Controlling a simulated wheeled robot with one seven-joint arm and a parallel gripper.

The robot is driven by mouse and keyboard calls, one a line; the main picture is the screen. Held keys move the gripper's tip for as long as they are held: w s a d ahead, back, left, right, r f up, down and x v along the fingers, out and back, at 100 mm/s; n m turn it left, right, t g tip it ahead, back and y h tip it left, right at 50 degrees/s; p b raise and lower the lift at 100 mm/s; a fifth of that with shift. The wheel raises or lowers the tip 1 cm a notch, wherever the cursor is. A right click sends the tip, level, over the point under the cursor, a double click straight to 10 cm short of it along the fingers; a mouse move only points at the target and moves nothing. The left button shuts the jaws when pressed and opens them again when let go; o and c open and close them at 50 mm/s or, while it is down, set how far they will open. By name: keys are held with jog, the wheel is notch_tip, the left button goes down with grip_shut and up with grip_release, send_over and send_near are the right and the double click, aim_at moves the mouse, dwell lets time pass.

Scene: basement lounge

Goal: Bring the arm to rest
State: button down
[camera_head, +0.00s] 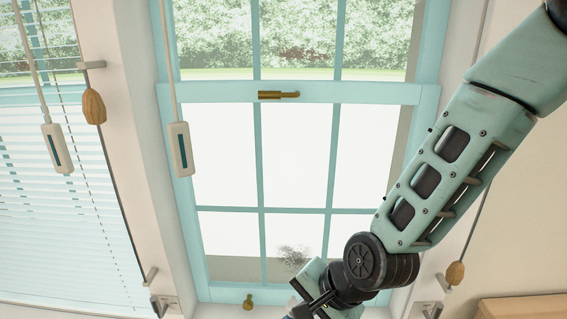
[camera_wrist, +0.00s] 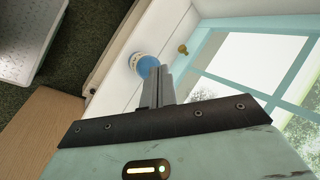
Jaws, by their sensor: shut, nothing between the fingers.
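My arm (camera_head: 440,165) reaches in from the upper right in the head view and bends down in front of a window. My gripper (camera_wrist: 159,72) shows in the wrist view with its two grey fingers together and nothing held between them. In the head view its end is cut off by the bottom edge. A round blue and white object (camera_wrist: 141,60) sits on the white sill just beyond the fingertips. I cannot tell whether the fingers touch it.
The window (camera_head: 300,150) has a pale blue frame and a brass latch (camera_head: 278,95). Blinds (camera_head: 60,200) hang at the left, with cords and pulls (camera_head: 181,148). A wooden surface (camera_head: 520,307) is at lower right. In the wrist view a white slab (camera_wrist: 35,35) lies over dark carpet.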

jog(key=s+d+r+n+g+h, duration=0.1)
jog(key=s+d+r+n+h, duration=0.1)
jog(key=s+d+r+n, duration=0.3)
jog(key=s+d+r+n+g+h, duration=0.2)
jog(key=s+d+r+n, duration=0.3)
jog(key=s+n, duration=0.5)
jog(key=shift+d+r+h, duration=0.4)
jog(key=shift+d, duration=0.05)
